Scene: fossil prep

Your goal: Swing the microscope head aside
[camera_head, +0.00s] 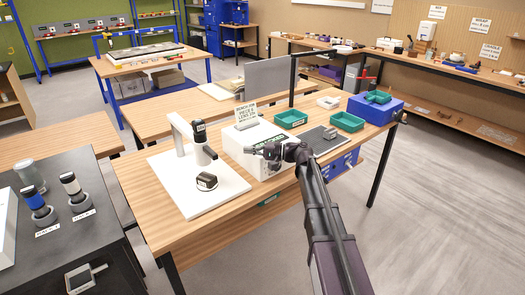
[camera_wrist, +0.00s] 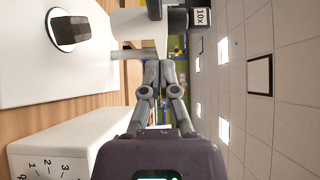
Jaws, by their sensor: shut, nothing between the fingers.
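The microscope stands on the wooden bench with a white base plate (camera_head: 218,195), a white post (camera_head: 181,140) and a dark head (camera_head: 202,145) reaching out over the plate. A dark object (camera_head: 207,181) sits on the plate below the head. My gripper (camera_head: 247,150) is shut and empty, to the right of the head and apart from it in the head camera view. In the wrist view my gripper (camera_wrist: 160,64) has its fingers together, below the microscope head (camera_wrist: 178,19) with its 10x label (camera_wrist: 202,17). I cannot tell whether the fingertips touch anything.
A white box (camera_head: 237,140) with a sign (camera_head: 245,115) on it stands right beside the plate, close under my gripper; it shows in the wrist view (camera_wrist: 75,140). Green trays (camera_head: 291,119), a dark ribbed mat (camera_head: 318,141) and a blue case (camera_head: 376,110) lie further right. A grey panel (camera_head: 270,77) stands behind.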

